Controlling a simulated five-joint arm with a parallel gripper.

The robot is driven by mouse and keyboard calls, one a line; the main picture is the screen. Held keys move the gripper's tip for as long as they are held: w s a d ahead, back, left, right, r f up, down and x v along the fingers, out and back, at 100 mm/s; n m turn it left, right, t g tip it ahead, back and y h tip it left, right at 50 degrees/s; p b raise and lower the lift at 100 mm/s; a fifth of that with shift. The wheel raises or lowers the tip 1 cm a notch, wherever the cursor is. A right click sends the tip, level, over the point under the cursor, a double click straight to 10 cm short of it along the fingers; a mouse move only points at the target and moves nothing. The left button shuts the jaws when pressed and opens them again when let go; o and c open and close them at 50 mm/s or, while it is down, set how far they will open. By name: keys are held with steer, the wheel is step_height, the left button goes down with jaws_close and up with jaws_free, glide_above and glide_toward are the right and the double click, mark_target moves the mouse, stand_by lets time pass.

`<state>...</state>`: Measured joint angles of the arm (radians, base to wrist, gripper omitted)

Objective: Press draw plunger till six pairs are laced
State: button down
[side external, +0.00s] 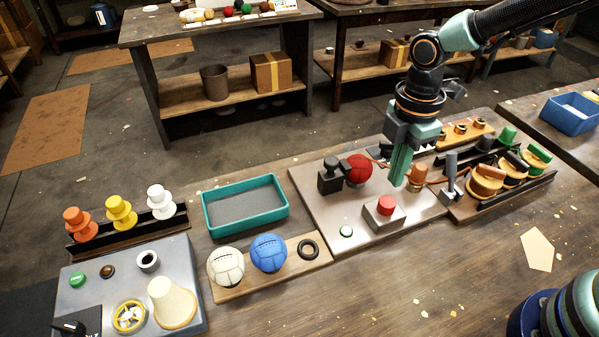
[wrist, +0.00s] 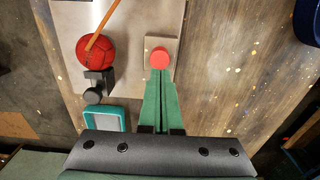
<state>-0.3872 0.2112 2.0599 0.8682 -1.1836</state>
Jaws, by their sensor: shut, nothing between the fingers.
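A red plunger cap (side external: 386,203) stands on a small pale box on the grey metal plate. I take it to be the draw plunger; it appears raised. My gripper (side external: 399,183) has its green fingers shut and empty, pointing down just above and beside the cap. In the wrist view the fingertips (wrist: 160,76) lie right by the red cap (wrist: 159,58); whether they touch it I cannot tell. A red ball (side external: 359,169) sits at a black clamp (side external: 329,178), left of my gripper. A tan lace (wrist: 101,26) runs from the ball. The number of laced pairs is not readable.
A green button (side external: 346,231) is on the plate's front. A grey lever (side external: 450,180) stands to the right, near spools in a rack (side external: 500,200). White (side external: 226,266) and blue (side external: 268,252) balls sit on a board by a teal tray (side external: 214,219).

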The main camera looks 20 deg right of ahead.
step_height(320, 180, up, 7)
steer(key=shift+r, duration=0.2)
stand_by(0.6)
steer(key=s+d+r+m+t, duration=0.2)
steer(key=d+m, duration=0.5)
steer(key=m, duration=0.2)
steer(key=s+d+r+m+t, duration=0.3)
steer(key=d+m, duration=0.3)
steer(key=m, duration=0.3)
steer(key=shift+d+r+t, duration=0.25)
steer(key=shift+d+t, duration=0.05)
steer(key=shift+d, duration=0.1)
steer(key=shift+s, duration=0.1)
